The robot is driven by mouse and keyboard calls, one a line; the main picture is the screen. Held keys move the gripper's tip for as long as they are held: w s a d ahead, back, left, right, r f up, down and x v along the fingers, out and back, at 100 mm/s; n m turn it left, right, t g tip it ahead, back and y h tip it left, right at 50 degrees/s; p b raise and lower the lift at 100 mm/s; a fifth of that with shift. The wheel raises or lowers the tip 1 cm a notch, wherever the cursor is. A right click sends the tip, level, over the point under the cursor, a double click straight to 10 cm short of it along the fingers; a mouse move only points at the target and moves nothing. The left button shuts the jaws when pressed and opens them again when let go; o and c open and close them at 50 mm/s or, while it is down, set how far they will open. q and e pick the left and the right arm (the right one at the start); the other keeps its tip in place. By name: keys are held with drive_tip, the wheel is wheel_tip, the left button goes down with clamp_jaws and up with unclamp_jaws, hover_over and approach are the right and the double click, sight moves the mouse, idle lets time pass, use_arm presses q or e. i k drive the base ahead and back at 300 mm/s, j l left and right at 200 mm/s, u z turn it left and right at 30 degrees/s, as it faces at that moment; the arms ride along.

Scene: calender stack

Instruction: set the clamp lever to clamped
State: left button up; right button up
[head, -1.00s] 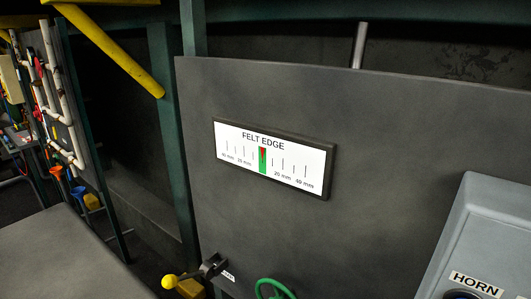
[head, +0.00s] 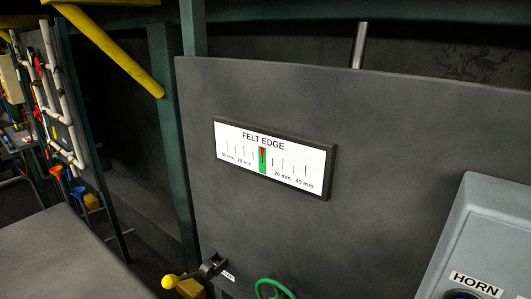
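A lever with a yellow ball knob (head: 169,282) and a dark pivot (head: 212,266) sticks out to the left from the lower left of the dark grey panel. A small white label beside the pivot is too small to read, so I cannot tell which position the lever is in. Neither of my grippers shows in the head view.
A green handwheel (head: 274,290) is partly visible right of the lever. A FELT EDGE gauge (head: 270,158) is on the panel (head: 400,150). A grey HORN box (head: 490,235) stands at the right. A flat grey surface (head: 70,255) fills the lower left.

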sight(170, 281)
drive_tip(key=k+j+u, duration=0.1)
drive_tip(key=k, duration=0.35)
drive_tip(key=k+j+u, duration=0.1)
drive_tip(key=k, duration=0.35)
drive_tip(key=k+j+u, duration=0.1)
drive_tip(key=k+j, duration=0.15)
drive_tip(key=k, duration=0.2)
